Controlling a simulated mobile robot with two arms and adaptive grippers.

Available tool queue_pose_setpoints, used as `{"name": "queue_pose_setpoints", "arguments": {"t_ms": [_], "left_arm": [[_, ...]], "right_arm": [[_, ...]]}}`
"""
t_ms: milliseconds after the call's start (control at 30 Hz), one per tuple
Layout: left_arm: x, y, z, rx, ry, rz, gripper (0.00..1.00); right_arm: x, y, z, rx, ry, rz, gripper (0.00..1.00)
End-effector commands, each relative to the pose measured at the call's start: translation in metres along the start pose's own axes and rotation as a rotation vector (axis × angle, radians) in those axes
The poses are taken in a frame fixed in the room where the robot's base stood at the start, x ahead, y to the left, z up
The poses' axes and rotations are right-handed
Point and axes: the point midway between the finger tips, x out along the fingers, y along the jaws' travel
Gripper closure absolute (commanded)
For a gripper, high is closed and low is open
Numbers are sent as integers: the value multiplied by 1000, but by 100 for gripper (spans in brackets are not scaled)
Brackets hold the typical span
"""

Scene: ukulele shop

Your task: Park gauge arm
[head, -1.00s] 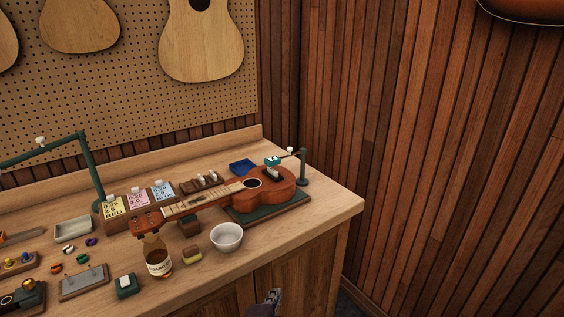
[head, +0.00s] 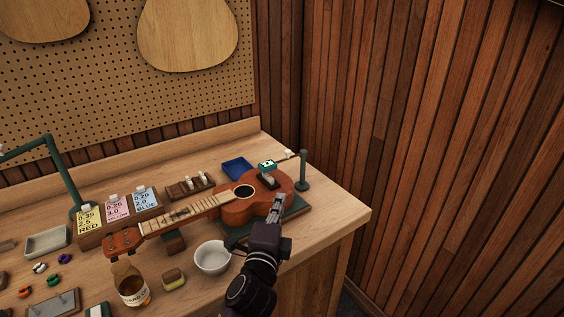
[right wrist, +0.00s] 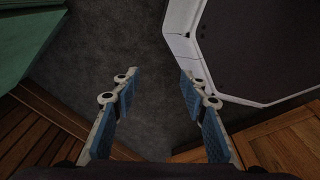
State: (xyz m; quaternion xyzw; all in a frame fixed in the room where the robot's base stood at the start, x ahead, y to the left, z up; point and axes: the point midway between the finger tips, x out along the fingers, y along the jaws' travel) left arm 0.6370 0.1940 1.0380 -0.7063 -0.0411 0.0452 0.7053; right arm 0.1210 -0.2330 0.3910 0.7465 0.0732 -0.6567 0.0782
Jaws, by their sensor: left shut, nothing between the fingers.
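The gauge arm (head: 282,159) is a thin arm with a pale knob, reaching left from a dark post (head: 304,173) at the right end of the bench. A small green gauge (head: 267,164) sits at its left end, over the body of the brown ukulele (head: 229,205). The ukulele lies on a dark green mat (head: 297,208). My left gripper (head: 279,199) is shut and empty, in front of the ukulele's body and below the gauge in the picture. Whether it touches the ukulele I cannot tell. My right gripper (right wrist: 159,72) is open and empty above dark floor.
A white bowl (head: 212,258) stands just left of my left arm. A bottle (head: 131,285) and a small block (head: 173,279) are further left. A blue tray (head: 237,168) lies behind the ukulele. The bench's right corner (head: 345,215) is clear.

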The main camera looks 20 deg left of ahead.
Motion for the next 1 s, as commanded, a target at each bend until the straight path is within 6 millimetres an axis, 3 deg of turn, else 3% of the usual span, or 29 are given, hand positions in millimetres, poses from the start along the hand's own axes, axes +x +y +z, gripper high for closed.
{"name": "queue_pose_setpoints", "arguments": {"t_ms": [433,567,800,1000], "left_arm": [[6,-2,0,2,-1,-2,100],[22,-3,0,1,-2,-2,100],[69,-3,0,1,-2,-1,100],[104,-3,0,1,-2,-1,100]], "right_arm": [[-5,-8,50,0,-71,-9,60],[-9,-7,45,0,-64,-8,60],[-15,-3,16,0,-22,-4,60],[-19,-3,18,0,-26,-4,60]]}}
